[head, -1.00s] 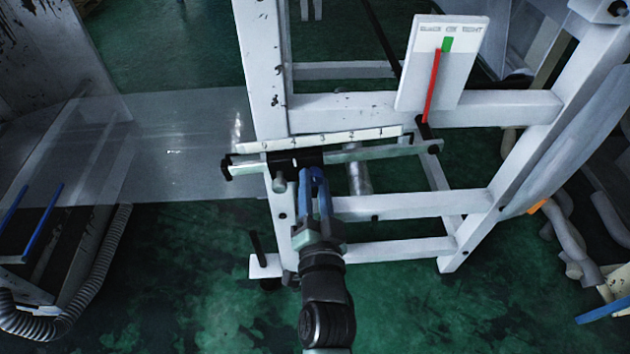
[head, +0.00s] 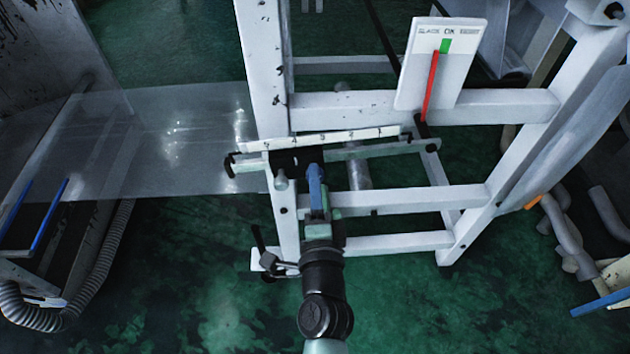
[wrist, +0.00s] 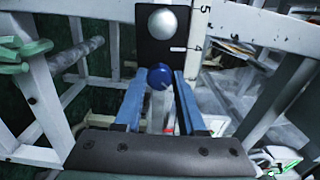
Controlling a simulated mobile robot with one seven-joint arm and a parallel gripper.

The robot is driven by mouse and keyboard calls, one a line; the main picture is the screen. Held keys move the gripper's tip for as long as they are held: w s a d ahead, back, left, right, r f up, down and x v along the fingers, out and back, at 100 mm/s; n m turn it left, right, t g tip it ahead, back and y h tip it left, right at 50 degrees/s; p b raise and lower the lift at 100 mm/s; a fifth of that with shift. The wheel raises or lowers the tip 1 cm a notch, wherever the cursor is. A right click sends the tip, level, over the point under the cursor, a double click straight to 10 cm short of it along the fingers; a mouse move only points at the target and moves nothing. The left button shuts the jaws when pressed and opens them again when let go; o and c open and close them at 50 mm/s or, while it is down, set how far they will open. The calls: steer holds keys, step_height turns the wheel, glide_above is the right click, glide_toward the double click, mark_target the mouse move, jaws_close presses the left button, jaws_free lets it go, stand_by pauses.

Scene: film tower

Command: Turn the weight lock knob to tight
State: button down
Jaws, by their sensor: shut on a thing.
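A round blue knob (wrist: 159,76) with a thin pale mark sits between the fingertips of my gripper (wrist: 160,84) in the wrist view. The gripper is shut on it. In the head view my gripper (head: 316,176) reaches the black block on the rail, and its fingers hide the blue knob. A silver knob (wrist: 162,22) sits on the same black plate (wrist: 180,60), near a white pointer line. It also shows in the head view (head: 281,181). I cannot read any lock setting on the blue knob.
A numbered white scale (head: 330,138) runs above the rail. A gauge board (head: 458,32) reads slack, OK and tight; its red needle (head: 431,85) points near the green OK patch. White frame posts and beams (head: 410,200) surround the gripper. A clear film sheet (head: 170,140) is at left.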

steer(key=shift+m, duration=0.4)
steer(key=c, duration=0.5)
jaws_free()
steer(key=s+b, duration=0.2)
steer(key=s, duration=1.1)
steer(key=shift+b, duration=0.35)
